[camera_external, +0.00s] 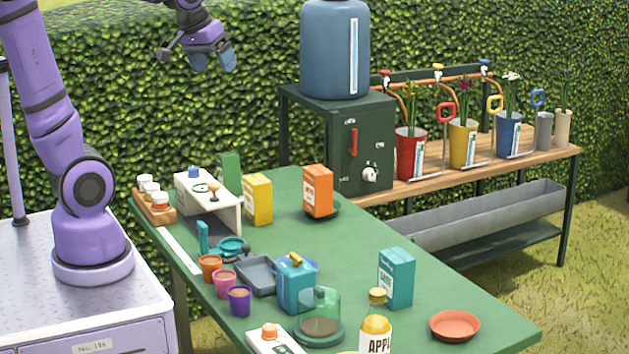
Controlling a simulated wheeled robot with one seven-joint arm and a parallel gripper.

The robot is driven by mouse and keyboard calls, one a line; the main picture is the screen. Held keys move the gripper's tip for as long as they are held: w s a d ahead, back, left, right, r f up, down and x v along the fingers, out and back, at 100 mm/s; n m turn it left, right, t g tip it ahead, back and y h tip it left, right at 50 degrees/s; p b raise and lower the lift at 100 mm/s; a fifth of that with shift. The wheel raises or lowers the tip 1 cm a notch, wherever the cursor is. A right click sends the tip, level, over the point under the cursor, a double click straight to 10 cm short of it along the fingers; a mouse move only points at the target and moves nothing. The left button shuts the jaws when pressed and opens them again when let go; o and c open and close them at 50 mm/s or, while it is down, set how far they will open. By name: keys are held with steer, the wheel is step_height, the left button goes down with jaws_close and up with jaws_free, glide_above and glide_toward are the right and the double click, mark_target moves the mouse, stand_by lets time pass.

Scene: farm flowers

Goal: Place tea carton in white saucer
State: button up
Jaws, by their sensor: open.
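My gripper (198,58) is open and empty, high above the back left of the green table in front of the hedge. Several cartons stand on the table: a teal one (396,279), a yellow one (257,200), an orange one (317,192) and a green one (229,167). Their labels are too small to read, so I cannot tell which is the tea carton. The orange carton stands on or against a dark saucer. No saucer that is clearly white shows; a pale edge (348,352) at the bottom of the picture is mostly cut off.
A terracotta saucer (455,325) lies at the right front. A juice bottle (376,325), glass dome (319,312), teal canister (294,288), grey tray (257,276) and small pots (240,301) crowd the front and left. The table's middle (345,240) is clear. A dark cabinet (362,145) stands behind.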

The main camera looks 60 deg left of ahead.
steer(key=s+d+f+m, duration=0.1)
steer(key=s+d+m, duration=0.4)
steer(key=s, duration=0.8)
steer(key=shift+s+d+f+t, duration=0.2)
steer(key=shift+d+t, duration=0.1)
steer(key=shift+d, duration=0.85)
steer(key=shift+o, duration=0.4)
